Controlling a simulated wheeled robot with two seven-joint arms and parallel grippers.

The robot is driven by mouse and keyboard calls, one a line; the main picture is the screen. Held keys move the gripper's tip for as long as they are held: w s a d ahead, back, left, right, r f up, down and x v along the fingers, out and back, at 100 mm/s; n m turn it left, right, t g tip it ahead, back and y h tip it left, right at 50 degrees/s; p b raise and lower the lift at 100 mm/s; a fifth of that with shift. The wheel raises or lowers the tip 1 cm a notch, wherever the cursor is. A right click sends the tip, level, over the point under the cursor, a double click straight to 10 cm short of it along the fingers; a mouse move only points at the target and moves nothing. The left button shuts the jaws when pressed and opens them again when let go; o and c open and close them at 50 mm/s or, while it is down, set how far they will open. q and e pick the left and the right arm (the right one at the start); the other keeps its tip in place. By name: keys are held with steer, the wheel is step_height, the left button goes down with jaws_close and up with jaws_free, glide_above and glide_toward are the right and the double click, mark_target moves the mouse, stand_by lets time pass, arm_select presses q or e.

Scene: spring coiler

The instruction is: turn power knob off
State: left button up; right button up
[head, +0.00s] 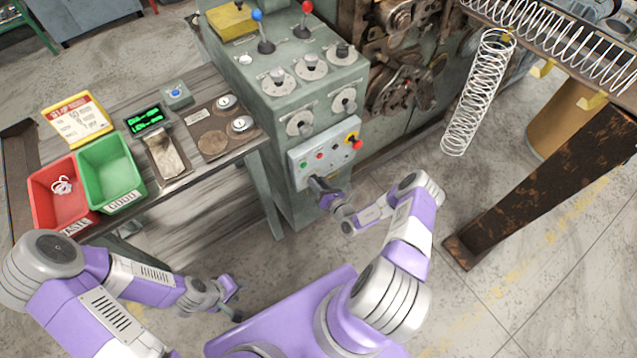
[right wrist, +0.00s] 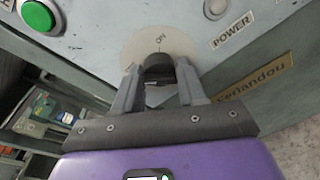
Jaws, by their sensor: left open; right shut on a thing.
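The power knob (right wrist: 158,66) is black and sits on a round pale dial plate (right wrist: 180,43) on the grey control panel. A "POWER" label (right wrist: 232,33) is printed to its right in the right wrist view. My right gripper (right wrist: 158,88) is shut on the knob, with one finger on each side. In the head view my right gripper (head: 318,186) is at the lower front of the control panel (head: 300,178) and hides the knob. The knob's exact pointing direction is hard to tell. My left gripper (head: 236,298) is open and empty, low over the floor.
A green button (right wrist: 40,15) sits near the knob. Above the panel are several selector dials and two levers, blue (head: 257,15) and red (head: 306,7). A workbench (head: 206,162) with a red bin (head: 45,178) and green bin (head: 124,201) stands left. A coil spring (head: 478,95) hangs right.

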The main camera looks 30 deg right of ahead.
steer(key=shift+w+r, duration=0.1)
steer(key=o, duration=1)
steer(key=s, duration=0.2)
steer(key=s+p, duration=0.1)
steer(key=s, duration=0.4)
steer(key=shift+s+d+r, duration=0.3)
steer(key=shift+r, duration=0.1)
